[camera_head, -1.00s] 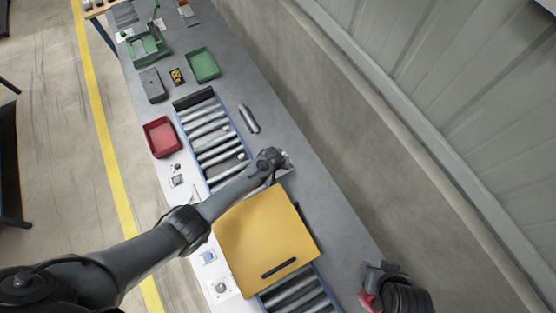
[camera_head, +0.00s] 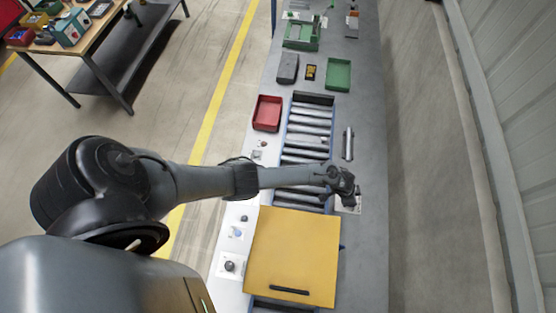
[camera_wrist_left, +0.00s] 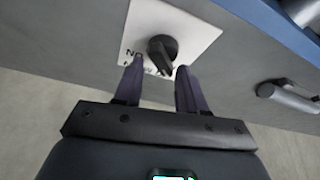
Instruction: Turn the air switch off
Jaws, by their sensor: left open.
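The air switch shows in the left wrist view as a black rotary knob (camera_wrist_left: 163,48) on a white plate (camera_wrist_left: 195,30) with black lettering, partly hidden by a finger. My left gripper (camera_wrist_left: 158,76) is open, and its two dark fingers point at the plate with the knob just beyond and between their tips. I cannot tell whether they touch it. In the head view the left gripper (camera_head: 346,188) is over the white plate (camera_head: 354,208) at the conveyor's right side, and it hides the knob. My right gripper is not in view.
A yellow cover (camera_head: 292,250) lies just nearer than my left arm. The roller conveyor (camera_head: 303,145) runs beneath the arm. A red bin (camera_head: 267,113) and a green bin (camera_head: 338,75) sit farther off.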

